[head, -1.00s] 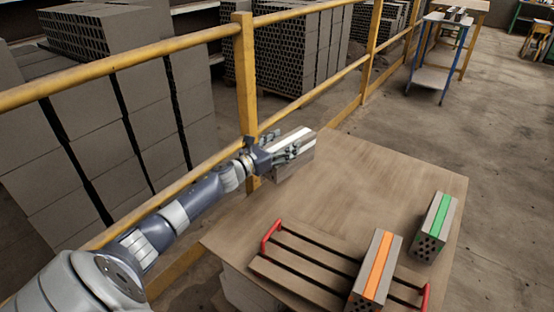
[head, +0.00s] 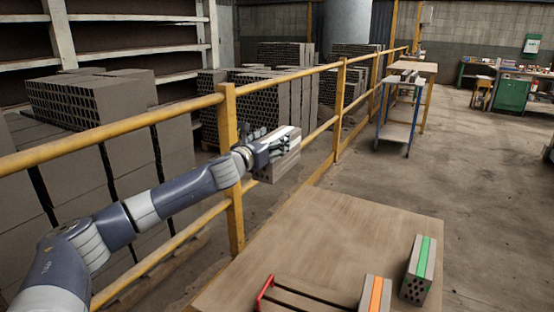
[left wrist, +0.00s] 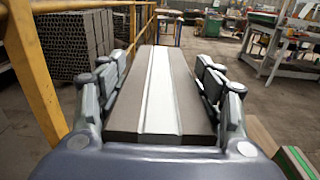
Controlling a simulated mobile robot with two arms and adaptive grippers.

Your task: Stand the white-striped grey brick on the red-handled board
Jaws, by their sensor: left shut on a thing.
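The white-striped grey brick (head: 283,165) is held in my left gripper (head: 270,150), above the far left part of the table. In the left wrist view the brick (left wrist: 125,125) lies between both fingers, its white stripe facing up and running away from the camera. The red-handled board (head: 310,297) lies on the table at the bottom of the head view, partly cut off; one red handle (head: 265,292) shows at its left end. An orange-striped brick (head: 375,295) stands at the board's right part. My right gripper is not in view.
A green-striped brick (head: 418,270) stands at the table's right side. The middle of the wooden table (head: 335,235) is bare. A yellow railing (head: 229,150) runs close along the left, behind my left arm. Brick stacks stand beyond it.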

